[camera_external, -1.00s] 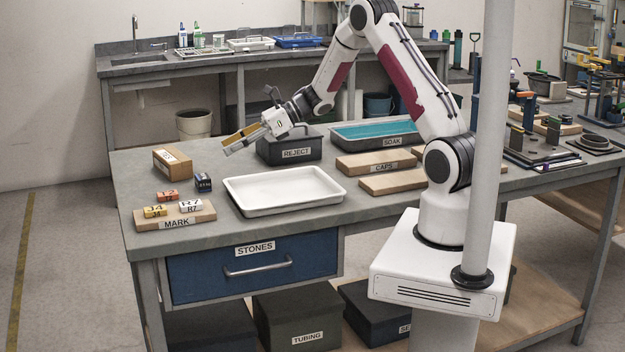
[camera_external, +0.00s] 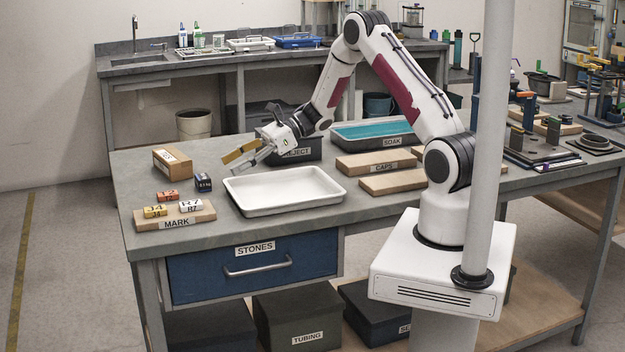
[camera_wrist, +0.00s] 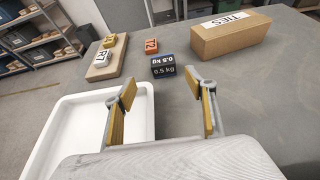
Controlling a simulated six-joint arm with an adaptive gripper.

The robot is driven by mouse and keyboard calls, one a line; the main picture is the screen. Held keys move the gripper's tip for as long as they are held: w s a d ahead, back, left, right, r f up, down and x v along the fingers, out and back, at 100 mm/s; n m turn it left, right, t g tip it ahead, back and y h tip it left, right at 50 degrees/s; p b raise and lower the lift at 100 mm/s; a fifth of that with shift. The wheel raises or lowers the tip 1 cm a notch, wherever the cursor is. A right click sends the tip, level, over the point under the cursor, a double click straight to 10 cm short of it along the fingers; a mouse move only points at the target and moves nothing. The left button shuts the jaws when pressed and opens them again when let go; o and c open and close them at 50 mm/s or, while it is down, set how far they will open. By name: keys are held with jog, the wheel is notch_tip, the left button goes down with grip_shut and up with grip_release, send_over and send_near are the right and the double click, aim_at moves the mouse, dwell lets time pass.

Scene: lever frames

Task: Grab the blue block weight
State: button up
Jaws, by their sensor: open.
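The blue block weight (camera_external: 203,182) is a small dark blue block on the grey bench, between the wooden box and the white tray. In the wrist view the block (camera_wrist: 163,67) reads "0.5 kg" and lies ahead of the fingertips, near the middle. My gripper (camera_external: 240,157) is open and empty, tilted down toward the left above the bench behind the white tray. In the wrist view my gripper's yellow-padded fingers (camera_wrist: 160,93) are spread apart, with bare bench between them. The block is apart from both fingers.
An orange block (camera_external: 168,196) lies left of the blue block. The MARK board (camera_external: 176,222) holds yellow and white blocks. A wooden TIES box (camera_wrist: 230,36) stands to the right in the wrist view. A white tray (camera_external: 285,208) is beneath and in front of my arm. The REJECT bin (camera_external: 308,150) is behind.

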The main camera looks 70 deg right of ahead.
aim_at(206, 175)
jog(key=shift+x, duration=2.7)
jog(key=shift+w+d+x, duration=0.15)
jog(key=shift+x, duration=1.15)
jog(key=shift+w+d+x, duration=0.1)
jog(key=shift+w+x, duration=0.05)
jog(key=shift+x, duration=1.15)
grip_shut()
jog(key=shift+r, duration=0.2)
jog(key=shift+r, duration=4.85)
